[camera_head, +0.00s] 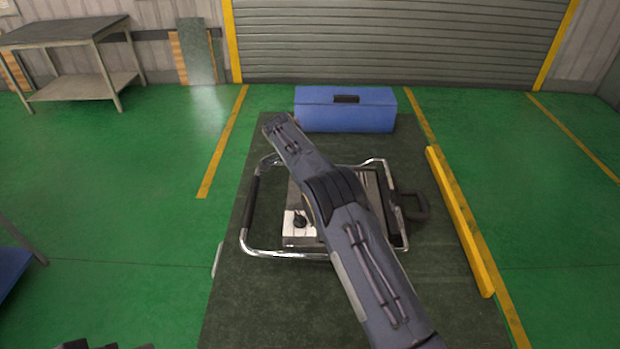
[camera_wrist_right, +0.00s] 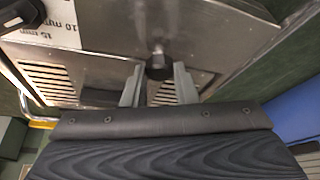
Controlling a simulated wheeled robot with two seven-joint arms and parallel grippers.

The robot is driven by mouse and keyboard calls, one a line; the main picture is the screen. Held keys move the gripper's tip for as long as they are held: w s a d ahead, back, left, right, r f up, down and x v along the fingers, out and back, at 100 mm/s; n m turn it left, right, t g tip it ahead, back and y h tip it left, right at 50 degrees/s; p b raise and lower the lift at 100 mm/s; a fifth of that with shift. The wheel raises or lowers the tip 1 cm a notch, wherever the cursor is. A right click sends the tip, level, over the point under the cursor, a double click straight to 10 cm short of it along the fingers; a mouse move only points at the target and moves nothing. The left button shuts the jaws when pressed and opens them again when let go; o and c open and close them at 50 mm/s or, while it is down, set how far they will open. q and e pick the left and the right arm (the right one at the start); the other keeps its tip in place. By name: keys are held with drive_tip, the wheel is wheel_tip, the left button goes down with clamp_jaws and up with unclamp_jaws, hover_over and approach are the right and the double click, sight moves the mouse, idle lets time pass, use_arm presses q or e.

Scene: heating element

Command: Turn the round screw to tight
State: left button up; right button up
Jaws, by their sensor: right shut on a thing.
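The heating unit is a metal box (camera_head: 299,242) within a chrome tube frame in the head view. Much of it is hidden under my right arm. In the right wrist view, the round screw (camera_wrist_right: 159,66) is a dark knob on the brushed metal face (camera_wrist_right: 205,35). My right gripper (camera_wrist_right: 158,80) has one grey finger on each side of the knob and is shut on it. Contact at the fingertips is hard to see. The right gripper is hidden in the head view. I cannot make out my left gripper.
The chrome frame (camera_head: 287,255) surrounds the unit on a dark mat (camera_head: 265,310). A blue toolbox (camera_head: 345,112) stands behind it. A yellow barrier (camera_head: 460,221) lies to the right. A black knob (camera_head: 300,220) sits on a white label plate.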

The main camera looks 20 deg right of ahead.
drive_tip(key=o, duration=1)
drive_tip(key=v, duration=0.7)
drive_tip(key=shift+r, duration=0.35)
drive_tip(key=shift+a, duration=0.1)
